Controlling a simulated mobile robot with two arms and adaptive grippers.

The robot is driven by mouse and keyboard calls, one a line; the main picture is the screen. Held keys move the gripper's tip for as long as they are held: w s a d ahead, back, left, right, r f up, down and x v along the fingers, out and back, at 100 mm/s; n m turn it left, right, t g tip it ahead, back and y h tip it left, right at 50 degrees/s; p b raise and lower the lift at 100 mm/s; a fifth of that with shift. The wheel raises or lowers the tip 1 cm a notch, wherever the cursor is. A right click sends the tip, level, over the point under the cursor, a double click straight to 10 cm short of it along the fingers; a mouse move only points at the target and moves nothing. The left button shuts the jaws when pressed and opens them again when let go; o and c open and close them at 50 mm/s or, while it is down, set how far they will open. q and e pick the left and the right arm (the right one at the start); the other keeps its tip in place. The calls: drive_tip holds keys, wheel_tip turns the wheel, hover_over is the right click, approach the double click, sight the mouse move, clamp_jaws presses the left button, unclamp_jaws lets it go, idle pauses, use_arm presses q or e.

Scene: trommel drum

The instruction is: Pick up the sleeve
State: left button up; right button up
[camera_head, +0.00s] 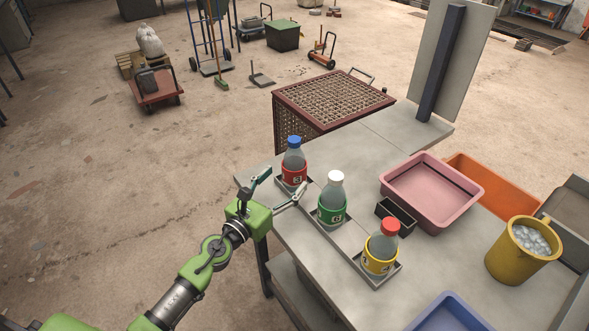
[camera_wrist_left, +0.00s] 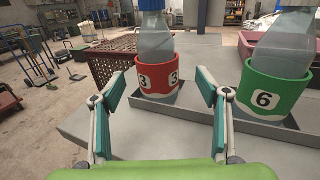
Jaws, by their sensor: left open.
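Three clear bottles wearing coloured sleeves stand upright in a row on a long grey tray (camera_head: 346,236). The red sleeve (camera_head: 293,174) marked 3 is on the blue-capped bottle (camera_head: 294,151). The green sleeve (camera_head: 331,212) marked 6 is on the white-capped bottle (camera_head: 335,185). The yellow sleeve (camera_head: 377,263) is on the red-capped bottle (camera_head: 383,242). My left gripper (camera_head: 279,184) is open and empty at the table's left edge, facing the red sleeve. In the left wrist view the red sleeve (camera_wrist_left: 158,80) shows between and beyond the fingers, with the green sleeve (camera_wrist_left: 270,92) to the right.
A small black box (camera_head: 396,216) lies behind the tray. A pink bin (camera_head: 431,190), an orange bin (camera_head: 497,184), a yellow bucket (camera_head: 523,250) of pale lumps and a blue bin (camera_head: 449,315) take up the right side. A brown mesh crate (camera_head: 330,100) stands behind the table.

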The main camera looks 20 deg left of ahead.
sight(289, 174)
use_arm(q)
drive_tip(key=x, duration=0.6)
drive_tip(key=shift+w, duration=0.3)
drive_tip(key=shift+s+a, duration=0.1)
drive_tip(key=c, duration=0.8)
